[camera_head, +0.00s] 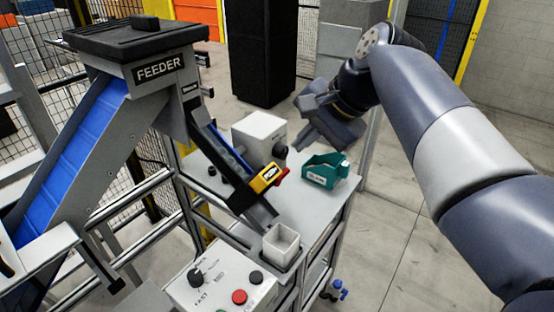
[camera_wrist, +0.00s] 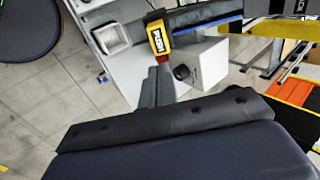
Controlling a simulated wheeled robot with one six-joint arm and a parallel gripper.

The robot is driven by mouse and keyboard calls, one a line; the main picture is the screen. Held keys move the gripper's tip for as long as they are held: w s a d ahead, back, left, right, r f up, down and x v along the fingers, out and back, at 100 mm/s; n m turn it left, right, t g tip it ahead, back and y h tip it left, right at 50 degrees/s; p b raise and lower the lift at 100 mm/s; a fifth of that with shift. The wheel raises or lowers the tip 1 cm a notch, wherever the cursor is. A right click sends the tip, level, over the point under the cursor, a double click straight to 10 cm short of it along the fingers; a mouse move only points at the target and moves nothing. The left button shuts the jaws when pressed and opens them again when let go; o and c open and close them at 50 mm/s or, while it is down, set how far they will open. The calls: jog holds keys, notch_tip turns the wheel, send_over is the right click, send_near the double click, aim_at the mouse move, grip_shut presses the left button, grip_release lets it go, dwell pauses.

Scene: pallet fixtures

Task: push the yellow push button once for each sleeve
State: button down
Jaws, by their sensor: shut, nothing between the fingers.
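The yellow push button unit (camera_head: 265,177), marked PUSH, sits on the lower part of the feeder's sloping chute (camera_head: 228,150), with a red part on its right side. It also shows in the wrist view (camera_wrist: 157,38), with the red part facing my gripper (camera_wrist: 157,82). In the head view my gripper (camera_head: 303,143) hangs above the table, up and right of the button, beyond the green bin. It is shut and empty. The fingertips appear close to the red part in the wrist view, but I cannot tell contact there; the head view shows a gap. No sleeve is clearly visible.
A white square cup (camera_head: 281,247) stands below the chute's lower end. A green bin (camera_head: 325,170) and a white box with a black knob (camera_head: 259,135) stand on the table. A control panel (camera_head: 222,284) with a red and black buttons is in front. The feeder (camera_head: 160,68) rises at left.

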aim_at(272, 173)
jog(key=p+x, duration=0.1)
jog(key=x, duration=0.9)
jog(key=shift+a+f, duration=0.15)
jog(key=shift+f, duration=0.1)
jog(key=shift+w, duration=0.1)
jog(key=b+x, duration=0.2)
jog(key=x, duration=0.3)
jog(key=shift+f, duration=0.25)
jog(key=shift+r, duration=0.1)
